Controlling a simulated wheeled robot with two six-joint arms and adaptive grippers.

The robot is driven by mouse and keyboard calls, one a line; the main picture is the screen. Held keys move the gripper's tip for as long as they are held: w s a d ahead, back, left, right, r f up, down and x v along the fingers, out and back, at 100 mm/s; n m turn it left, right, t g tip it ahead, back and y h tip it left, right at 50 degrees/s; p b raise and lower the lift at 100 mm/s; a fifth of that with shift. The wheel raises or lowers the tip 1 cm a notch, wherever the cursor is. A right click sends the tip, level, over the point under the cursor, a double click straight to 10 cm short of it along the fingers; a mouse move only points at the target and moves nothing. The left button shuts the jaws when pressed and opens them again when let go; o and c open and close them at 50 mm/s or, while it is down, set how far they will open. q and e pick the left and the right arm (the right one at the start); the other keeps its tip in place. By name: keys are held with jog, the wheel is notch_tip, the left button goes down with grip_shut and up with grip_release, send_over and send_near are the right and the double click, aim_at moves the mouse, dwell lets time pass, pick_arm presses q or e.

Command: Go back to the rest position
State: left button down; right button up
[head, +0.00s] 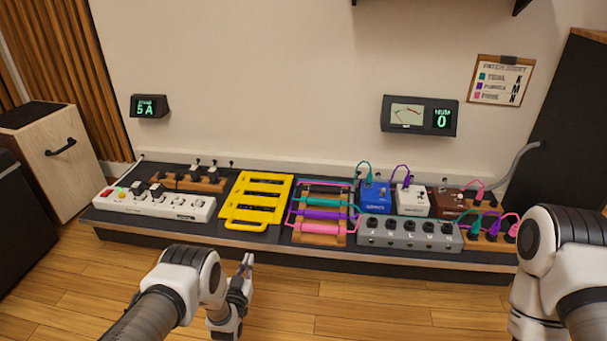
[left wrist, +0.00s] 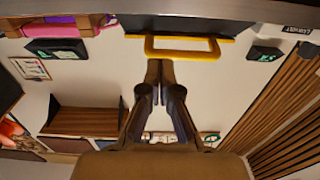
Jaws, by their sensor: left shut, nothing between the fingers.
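My left gripper (head: 247,262) is in front of the board's front edge, below the yellow rack, shut and empty. In the left wrist view the fingers (left wrist: 160,70) are together with nothing between them, and the yellow handle (left wrist: 182,54) lies just beyond the tips, apparently apart from them. My right arm (head: 545,240) stands at the right edge of the head view; its gripper is not visible.
A low black board (head: 290,252) against the wall carries a white power strip (head: 158,205), a yellow rack (head: 256,200), a cable rack (head: 321,239), a grey switch box (head: 410,235) and several pedals with coloured cables. Wooden floor (head: 90,290) in front is clear.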

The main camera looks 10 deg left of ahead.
pick_arm(q)
notch_tip(320, 180, up, 12)
jog(key=w+f+p, duration=0.1)
jog(key=w+p, duration=0.1)
jog(key=p, duration=0.3)
jog(key=s+d+g+h+p, duration=0.2)
jog(key=s+g, duration=0.7)
jog(key=s, duration=1.4)
jog(key=s+d+g+y+p, duration=0.15)
jog(key=s+g+p, duration=0.6)
jog(key=s, duration=1.55)
notch_tip(320, 180, up, 38)
jog(key=g+p, duration=0.2)
jog(key=p, duration=3.2)
jog(key=shift+w+d+f+p, duration=0.25)
jog(key=shift+w+d+p, duration=0.1)
jog(key=shift+w+p, duration=0.05)
jog(key=shift+h, duration=0.25)
